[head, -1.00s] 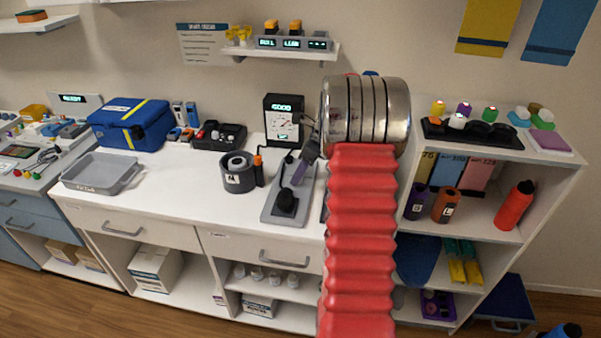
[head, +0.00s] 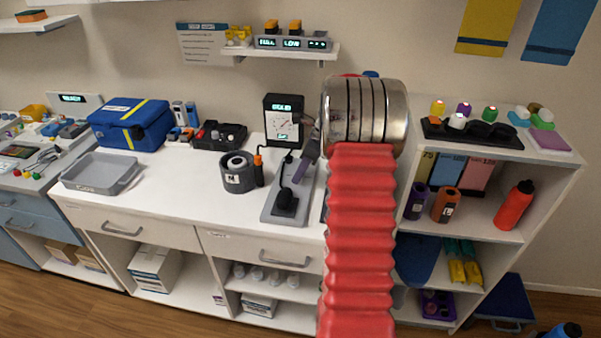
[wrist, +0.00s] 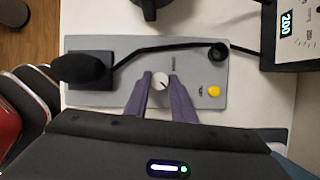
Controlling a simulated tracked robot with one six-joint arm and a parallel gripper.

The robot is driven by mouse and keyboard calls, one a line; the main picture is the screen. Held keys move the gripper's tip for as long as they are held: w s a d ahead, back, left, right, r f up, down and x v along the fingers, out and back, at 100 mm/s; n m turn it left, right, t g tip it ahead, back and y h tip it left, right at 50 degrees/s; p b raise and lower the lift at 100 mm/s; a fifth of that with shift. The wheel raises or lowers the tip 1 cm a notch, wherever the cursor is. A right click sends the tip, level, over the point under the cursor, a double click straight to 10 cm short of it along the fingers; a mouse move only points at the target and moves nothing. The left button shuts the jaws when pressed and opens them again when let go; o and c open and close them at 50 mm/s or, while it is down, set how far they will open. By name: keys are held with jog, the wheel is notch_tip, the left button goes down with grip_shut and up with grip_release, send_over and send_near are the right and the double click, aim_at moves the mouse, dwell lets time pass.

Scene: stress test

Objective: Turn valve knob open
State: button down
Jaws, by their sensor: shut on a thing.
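The valve knob (wrist: 161,82) is small, round and white with a dark pointer mark, on a grey panel (wrist: 205,65) in the wrist view. My gripper (wrist: 160,84) has purple fingers, one on each side of the knob, shut on it. In the head view the panel (head: 268,213) lies on the white counter, and my gripper (head: 302,170) reaches down to its right part. The knob is hidden there by the fingers. Small print by the knob is too blurred to read.
A black rounded piece (wrist: 82,68) on a square base and a black pipe (wrist: 150,50) sit on the panel. A yellow button (wrist: 214,91) is right of my fingers. A gauge box (head: 282,122) stands behind. A dark round container (head: 238,176) stands left of the panel.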

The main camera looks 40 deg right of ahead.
jog(key=n+g+y, duration=0.1)
jog(key=n, duration=0.2)
jog(key=shift+w+d+n, duration=0.1)
jog(key=shift+w+n, duration=0.05)
jog(key=shift+n, duration=0.25)
jog(key=n+g, duration=0.1)
jog(key=n, duration=0.3)
jog(key=shift+w+n+g+y, duration=0.15)
jog(key=shift+n+g+y, duration=0.15)
jog(key=shift+g+y, duration=0.1)
jog(key=n+g, duration=0.1)
jog(key=n, duration=0.3)
jog(key=shift+w+g, duration=0.2)
jog(key=shift+g, duration=0.2)
jog(key=shift+n+g+h, duration=0.4)
jog(key=shift+n+g, duration=0.3)
jog(key=shift+n, duration=1.6)
jog(key=c, duration=1.5)
grip_release()
jog(key=shift+r, duration=0.1)
